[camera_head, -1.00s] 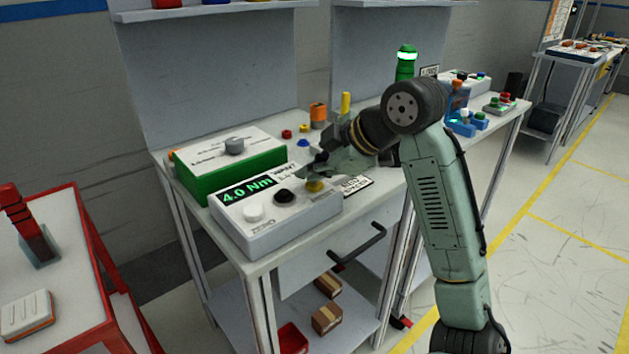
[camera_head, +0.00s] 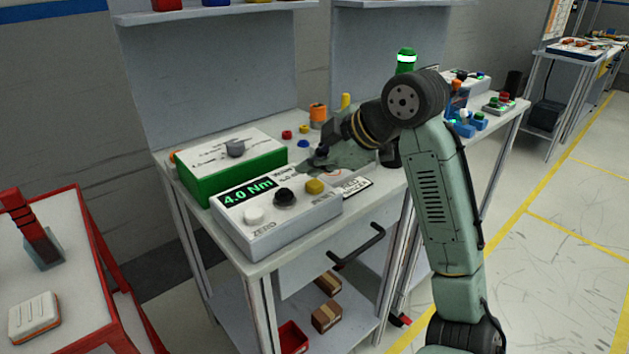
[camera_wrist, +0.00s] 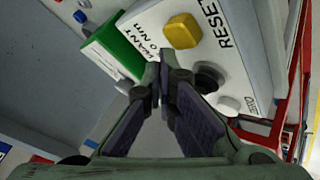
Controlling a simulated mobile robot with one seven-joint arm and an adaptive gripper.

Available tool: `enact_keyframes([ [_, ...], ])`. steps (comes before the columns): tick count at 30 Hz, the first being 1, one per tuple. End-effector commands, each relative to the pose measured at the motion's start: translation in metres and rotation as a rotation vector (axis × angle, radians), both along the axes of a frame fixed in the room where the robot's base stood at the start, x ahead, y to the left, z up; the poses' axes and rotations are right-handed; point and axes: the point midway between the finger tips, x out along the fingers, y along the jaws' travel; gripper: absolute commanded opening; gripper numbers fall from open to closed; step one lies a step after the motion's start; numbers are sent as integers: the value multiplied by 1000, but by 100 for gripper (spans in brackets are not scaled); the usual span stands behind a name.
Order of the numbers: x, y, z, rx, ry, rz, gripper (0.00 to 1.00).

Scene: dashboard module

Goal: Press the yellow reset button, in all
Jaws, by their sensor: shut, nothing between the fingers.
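The yellow reset button (camera_head: 315,186) sits on the top right of a light grey box (camera_head: 290,228) with a green "4.0 Nm" display, a black knob (camera_head: 285,196) and a white zero button (camera_head: 254,215). In the wrist view the yellow button (camera_wrist: 182,31) lies beside the printed word RESET, beyond my fingertips. My gripper (camera_head: 302,168) is shut and empty. It hangs just behind the box's back edge, apart from the button. In the wrist view its fingertips (camera_wrist: 160,88) meet near the black knob and the button.
A green box with a white top (camera_head: 230,163) stands directly behind the grey box. Small coloured caps and an orange cylinder (camera_head: 318,113) are further back on the bench. A drawer handle (camera_head: 357,245) juts out below the bench top. A red cart (camera_head: 85,255) stands at left.

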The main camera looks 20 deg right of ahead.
Motion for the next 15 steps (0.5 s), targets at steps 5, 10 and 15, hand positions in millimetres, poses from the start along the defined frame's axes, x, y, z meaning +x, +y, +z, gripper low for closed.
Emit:
enact_keyframes([
  [5,0,0,6,-1,0,1,0],
  [10,0,1,23,0,0,2,0],
  [15,0,0,41,-1,0,1,0],
])
